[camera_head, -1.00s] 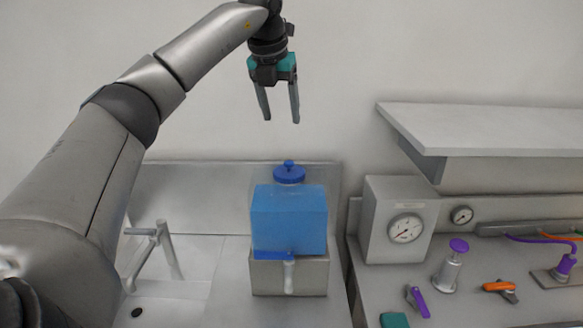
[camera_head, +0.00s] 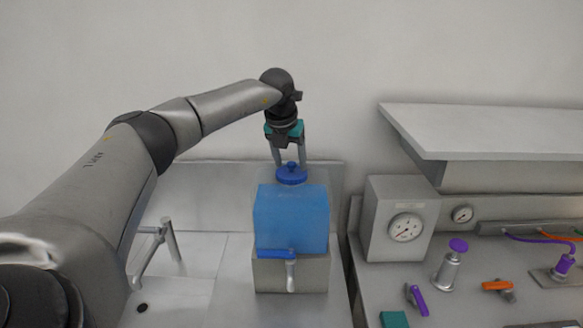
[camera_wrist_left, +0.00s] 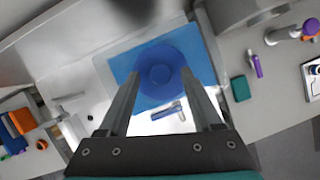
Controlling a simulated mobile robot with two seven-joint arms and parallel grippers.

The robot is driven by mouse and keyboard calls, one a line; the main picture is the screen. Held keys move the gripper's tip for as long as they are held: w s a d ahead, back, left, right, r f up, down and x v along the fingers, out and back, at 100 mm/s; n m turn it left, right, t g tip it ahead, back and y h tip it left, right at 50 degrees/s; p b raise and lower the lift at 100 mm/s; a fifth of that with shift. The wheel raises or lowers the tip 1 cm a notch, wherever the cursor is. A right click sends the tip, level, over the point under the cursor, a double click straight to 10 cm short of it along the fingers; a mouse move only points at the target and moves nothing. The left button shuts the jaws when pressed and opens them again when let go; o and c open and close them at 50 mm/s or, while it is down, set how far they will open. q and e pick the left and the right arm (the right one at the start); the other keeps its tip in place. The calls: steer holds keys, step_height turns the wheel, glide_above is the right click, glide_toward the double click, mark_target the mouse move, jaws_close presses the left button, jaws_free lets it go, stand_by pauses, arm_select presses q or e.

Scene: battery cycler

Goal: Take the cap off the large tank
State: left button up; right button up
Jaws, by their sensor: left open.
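The large tank (camera_head: 291,222) is a clear box of blue liquid on a metal stand, with a blue-handled tap low on its front. Its round blue cap (camera_head: 291,176) with a small knob sits on top. My left gripper (camera_head: 291,166) points down at the cap, its fingers apart and level with the knob in the head view. In the left wrist view the cap (camera_wrist_left: 160,75) lies between and beyond the two open fingers (camera_wrist_left: 160,98). I cannot tell whether a finger touches it. My right gripper is not in view.
A sink with a metal faucet (camera_head: 155,245) is left of the tank. A gauge box (camera_head: 400,222), a purple-topped plunger (camera_head: 450,265) and an orange-handled valve (camera_head: 498,286) stand on the right bench. A shelf (camera_head: 490,135) juts out above them.

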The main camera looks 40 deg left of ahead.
arm_select(q)
steer(key=shift+w+f, duration=0.1)
steer(key=shift+f, duration=0.1)
jaws_close()
stand_by(0.4)
stand_by(0.9)
